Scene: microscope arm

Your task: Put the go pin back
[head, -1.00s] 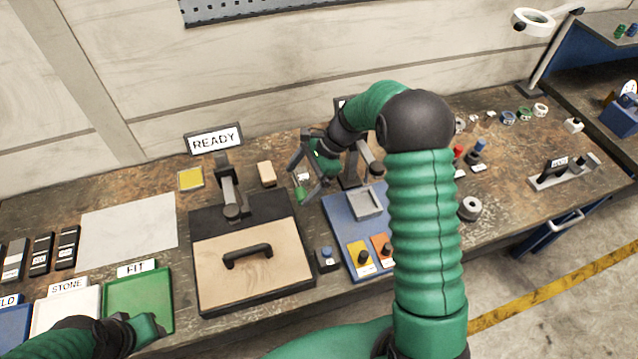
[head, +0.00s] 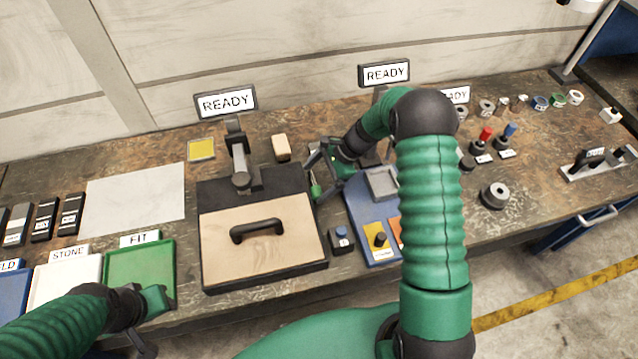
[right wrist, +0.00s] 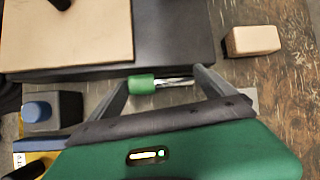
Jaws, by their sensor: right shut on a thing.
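The go pin, with a green handle and a silver shaft, shows in the right wrist view (right wrist: 142,84). It lies sideways between the fingers of my right gripper (right wrist: 160,82), which is shut on it. In the head view the pin (head: 316,191) is a small green piece beside the right edge of the dark plate. My right gripper (head: 322,178) is there, partly hidden behind its own wrist. My left gripper (head: 152,301) is by the front of the green FIT tray (head: 138,262); its fingers are not clear.
A black-handled wooden board (head: 285,250) lies on the dark plate (head: 222,196) left of the pin. A blue fixture base (head: 372,215) stands to the right, a wooden block (head: 281,148) behind. A blue-topped button box (head: 341,238) sits in front.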

